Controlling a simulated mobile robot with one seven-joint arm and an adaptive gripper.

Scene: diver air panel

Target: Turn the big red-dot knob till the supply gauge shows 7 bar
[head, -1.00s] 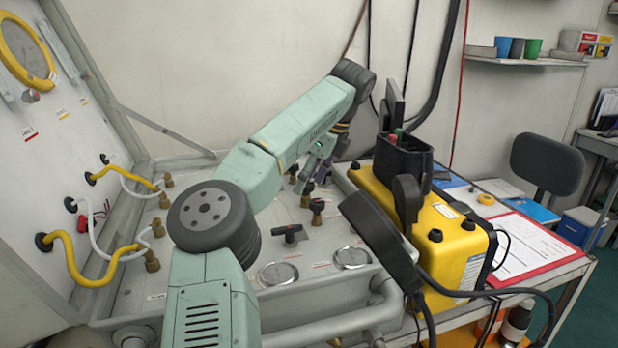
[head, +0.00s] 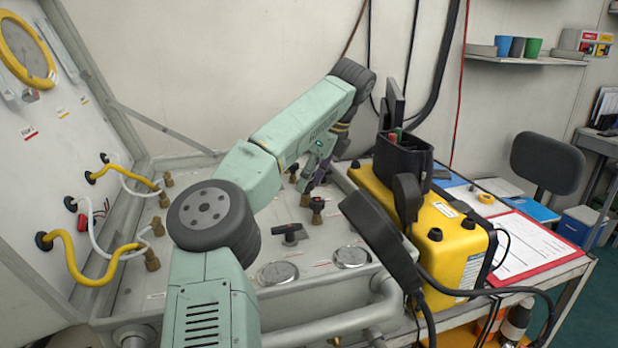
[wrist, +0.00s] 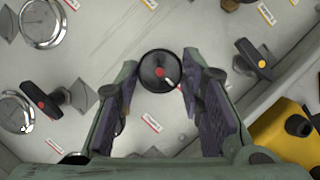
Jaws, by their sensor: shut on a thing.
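A round black knob (wrist: 160,72) with a red dot and a white pointer mark shows in the wrist view. The fingers of my gripper (wrist: 160,88) are on its two sides, shut on it. In the head view my gripper (head: 312,180) is down at the panel, and its fingers largely hide the knob. Round glass-faced gauges show at the left of the wrist view, one upper (wrist: 43,22) and one lower (wrist: 15,112). Their needles and numbers cannot be read, and I cannot tell which is the supply gauge.
A black T-handle with a red dot (wrist: 50,98) stands left of my gripper, and one with an orange dot (wrist: 255,62) right. A yellow case (head: 440,245) with a black handset (head: 378,235) sits close on the right. Yellow hoses (head: 75,255) lie at the left.

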